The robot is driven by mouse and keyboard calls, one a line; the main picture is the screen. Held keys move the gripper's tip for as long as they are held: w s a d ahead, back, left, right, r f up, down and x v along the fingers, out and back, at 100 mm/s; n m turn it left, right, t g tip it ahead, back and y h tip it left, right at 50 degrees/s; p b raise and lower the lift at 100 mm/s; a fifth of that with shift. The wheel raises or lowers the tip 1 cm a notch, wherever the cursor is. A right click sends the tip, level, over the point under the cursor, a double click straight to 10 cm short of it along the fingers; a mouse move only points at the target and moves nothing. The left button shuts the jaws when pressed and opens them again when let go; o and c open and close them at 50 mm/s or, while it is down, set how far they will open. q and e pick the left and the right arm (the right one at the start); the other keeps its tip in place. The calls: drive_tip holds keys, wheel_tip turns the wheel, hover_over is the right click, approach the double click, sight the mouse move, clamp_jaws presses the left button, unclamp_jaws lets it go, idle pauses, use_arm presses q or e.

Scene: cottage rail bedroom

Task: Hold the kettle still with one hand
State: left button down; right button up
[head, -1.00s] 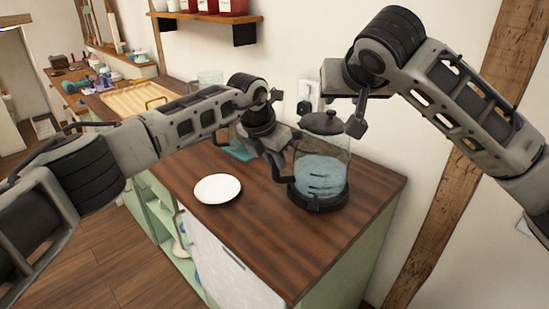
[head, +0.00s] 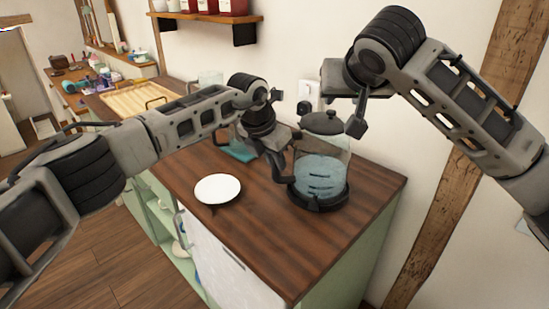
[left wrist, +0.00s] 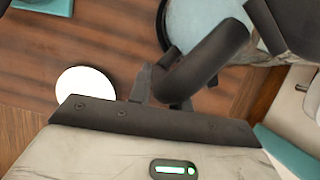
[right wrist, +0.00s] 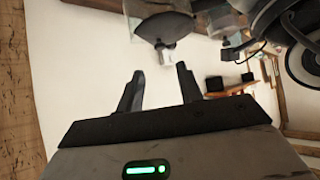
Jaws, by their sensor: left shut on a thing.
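The kettle (head: 322,172) is a clear glass jug with bluish water, a black lid and a black base. It stands upright on the wooden counter near the wall. My left gripper (head: 284,168) is at its left side, shut on its dark handle. The left wrist view shows the thick dark handle (left wrist: 207,62) at the fingers, with part of the glass body behind; the far finger is mostly hidden. My right gripper (head: 357,124) hangs above and to the right of the kettle, apart from it. In the right wrist view its fingers (right wrist: 158,92) are spread and empty.
A white plate (head: 217,189) lies on the counter (head: 255,235) left of the kettle. A teal item (head: 243,152) is partly hidden behind my left arm. A wooden tray (head: 135,97) sits further back. A shelf (head: 205,17) hangs on the wall. The counter's front is clear.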

drive_tip(key=shift+o, duration=0.5)
drive_tip(key=n+t+y, duration=0.4)
drive_tip(key=t+y, duration=0.2)
drive_tip(key=y, duration=0.1)
approach(334, 113)
drive_tip(key=x, duration=0.8)
drive_tip(key=shift+w+a, duration=0.2)
drive_tip(key=shift+w, duration=0.1)
clamp_jaws()
